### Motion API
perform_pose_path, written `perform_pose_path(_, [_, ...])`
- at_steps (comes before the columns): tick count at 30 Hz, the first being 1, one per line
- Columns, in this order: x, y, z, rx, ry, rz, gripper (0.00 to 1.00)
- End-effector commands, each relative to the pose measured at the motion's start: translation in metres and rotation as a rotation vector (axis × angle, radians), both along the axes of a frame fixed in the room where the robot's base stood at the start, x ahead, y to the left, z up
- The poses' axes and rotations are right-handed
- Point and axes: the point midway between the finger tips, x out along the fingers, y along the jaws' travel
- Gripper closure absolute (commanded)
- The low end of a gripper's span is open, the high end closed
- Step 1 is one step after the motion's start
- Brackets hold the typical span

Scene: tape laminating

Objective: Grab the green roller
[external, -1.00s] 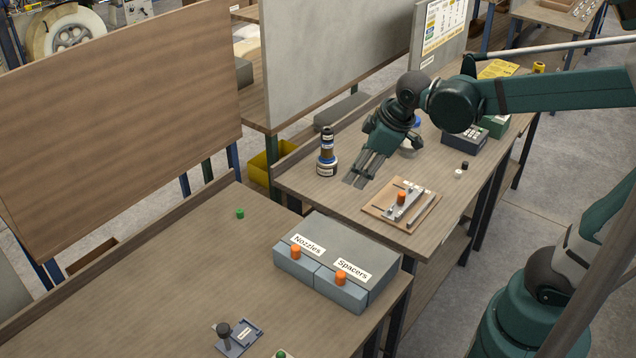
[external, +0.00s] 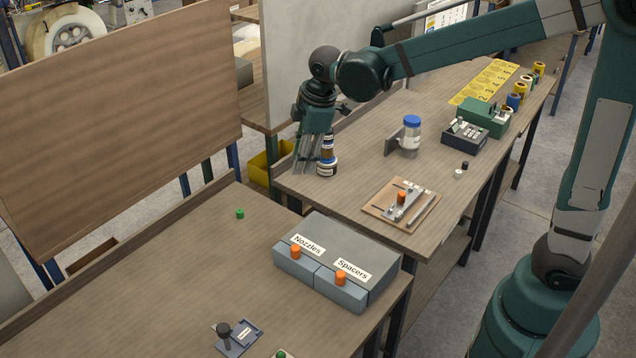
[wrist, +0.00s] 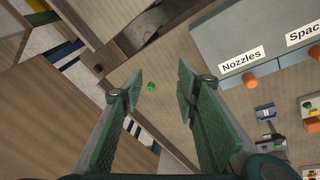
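The green roller (external: 240,213) is a small green cylinder standing on the near wooden table, left of the grey drawer box. In the wrist view the green roller (wrist: 151,87) shows between my fingers, well beyond their tips. My gripper (external: 305,170) hangs with its fingers pointing down, above and to the right of the roller in the external view, in front of the dark stacked bottle. In the wrist view my gripper (wrist: 158,85) has its two green finger pads spread apart with nothing between them.
The grey box (external: 345,250) with orange-knobbed drawers labelled Nozzles and Spacers stands right of the roller. A dark stacked bottle (external: 328,165) stands on the far table. A brown upright panel (external: 120,130) borders the near table. The tabletop around the roller is clear.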

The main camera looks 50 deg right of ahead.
Motion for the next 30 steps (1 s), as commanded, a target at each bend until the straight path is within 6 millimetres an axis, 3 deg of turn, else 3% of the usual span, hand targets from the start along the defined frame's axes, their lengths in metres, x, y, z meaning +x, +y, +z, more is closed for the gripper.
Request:
perform_pose_path(14, [0.067, 0.033, -0.024, -0.053, 0.079, 0.216, 0.68])
perform_pose_path(30, [0.130, 0.072, -0.074, -0.096, 0.168, 0.468, 0.68])
